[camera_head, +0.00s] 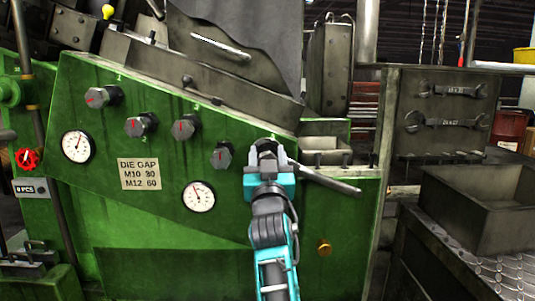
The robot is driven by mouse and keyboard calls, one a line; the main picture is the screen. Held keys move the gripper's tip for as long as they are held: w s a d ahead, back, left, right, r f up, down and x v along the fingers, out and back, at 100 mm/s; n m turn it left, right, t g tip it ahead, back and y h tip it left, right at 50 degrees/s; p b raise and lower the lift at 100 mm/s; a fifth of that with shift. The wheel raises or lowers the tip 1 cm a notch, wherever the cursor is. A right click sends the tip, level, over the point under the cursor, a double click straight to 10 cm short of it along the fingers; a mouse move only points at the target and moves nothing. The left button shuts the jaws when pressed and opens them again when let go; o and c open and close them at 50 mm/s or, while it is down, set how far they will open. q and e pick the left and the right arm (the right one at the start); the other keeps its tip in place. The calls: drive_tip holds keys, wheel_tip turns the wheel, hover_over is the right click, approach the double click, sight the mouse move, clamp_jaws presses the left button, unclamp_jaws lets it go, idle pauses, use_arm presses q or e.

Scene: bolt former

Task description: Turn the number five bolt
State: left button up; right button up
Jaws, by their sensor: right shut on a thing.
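The green machine panel (115,225) carries a slanted row of dark hex bolts with red marks. The bolt at the far left (97,96), two bolts near the middle (138,126) (183,128) and the bolt just left of my gripper (222,155) show clearly. My right gripper (267,152) is at the right end of this row, its arm rising from below. It is shut on the rightmost bolt, the number five bolt by its place, which is mostly hidden by the fingers. My left gripper is not in view.
A dark bar (330,181) sticks out just right of my gripper. Two gauges (77,146) (198,196) and a "DIE GAP" plate (140,173) are on the panel. Wrenches (447,121) hang on a board at right above a metal bin (480,210).

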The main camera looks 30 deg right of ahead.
drive_tip(key=n+y+p, duration=0.1)
drive_tip(key=n+p, duration=0.1)
drive_tip(key=n+t+y+p, duration=0.1)
drive_tip(key=n+p, duration=0.1)
drive_tip(key=n, duration=0.1)
drive_tip(key=shift+r+y, duration=0.2)
drive_tip(key=shift+y, duration=0.1)
drive_tip(key=shift+w+a+f+n+y+p, duration=0.15)
drive_tip(key=shift+n+y+p, duration=0.15)
drive_tip(key=shift+n+p, duration=0.45)
drive_tip(key=shift+f+n+y, duration=0.1)
drive_tip(key=shift+n+y, duration=0.4)
drive_tip(key=shift+n, duration=0.45)
drive_tip(key=o, duration=1)
drive_tip(key=shift+c, duration=0.2)
drive_tip(key=shift+f, duration=0.1)
